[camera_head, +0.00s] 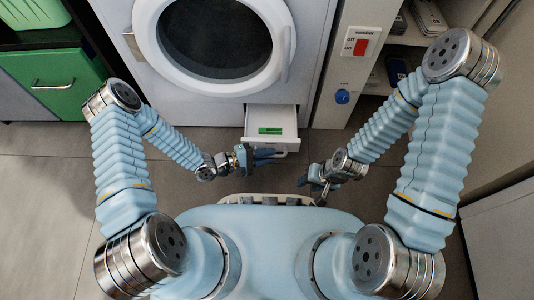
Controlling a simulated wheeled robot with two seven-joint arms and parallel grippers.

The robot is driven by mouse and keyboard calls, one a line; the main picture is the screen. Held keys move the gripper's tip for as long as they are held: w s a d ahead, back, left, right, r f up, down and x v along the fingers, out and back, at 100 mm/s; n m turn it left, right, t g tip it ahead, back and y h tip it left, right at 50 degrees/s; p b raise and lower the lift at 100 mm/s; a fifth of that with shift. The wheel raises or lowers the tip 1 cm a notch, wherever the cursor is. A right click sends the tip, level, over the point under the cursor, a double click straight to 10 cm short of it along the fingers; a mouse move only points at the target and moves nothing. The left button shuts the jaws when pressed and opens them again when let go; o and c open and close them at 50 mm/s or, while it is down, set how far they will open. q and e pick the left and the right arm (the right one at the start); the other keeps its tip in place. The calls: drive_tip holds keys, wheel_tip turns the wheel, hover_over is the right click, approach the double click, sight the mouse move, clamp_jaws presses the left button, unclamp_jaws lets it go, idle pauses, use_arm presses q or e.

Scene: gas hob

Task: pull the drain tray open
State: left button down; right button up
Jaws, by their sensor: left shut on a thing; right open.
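The drain tray (284,114) is a white drawer low at the right of the white front-loading machine (310,50). It stands pulled out from the machine's front, with a green label (270,131) inside. My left gripper (262,156) is at the tray's front edge, shut on it; its fingers hide part of the front and any handle. My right gripper (318,192) is open and apart from the tray, lower and to the right, near my base.
A round dark door (215,40) fills the machine's front above the tray. A panel with a red switch (360,47) and a blue knob (342,97) stands to the right. A green drawer cabinet (52,85) is at the left. The grey floor (50,200) at left is clear.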

use_arm(q)
drive_tip(key=c, duration=1.4)
unclamp_jaws()
drive_tip(key=shift+c, duration=0.2)
drive_tip(key=p+v, duration=0.1)
drive_tip(key=v, duration=1.3)
drive_tip(key=shift+d, duration=0.1)
drive_tip(key=w+f+m+y, duration=0.2)
drive_tip(key=w+m+y, duration=0.15)
drive_tip(key=y, duration=0.35)
drive_tip(key=s+d+r+m+g+y+p, duration=0.2)
drive_tip(key=s+m+g+y, duration=0.25)
drive_tip(key=s, duration=0.45)
wheel_tip(320, 180, up, 12)
drive_tip(key=p, duration=1.1)
drive_tip(key=shift+d+f+h+p, duration=0.2)
drive_tip(key=shift+f+h+p, duration=0.05)
drive_tip(key=shift+h+p, duration=0.2)
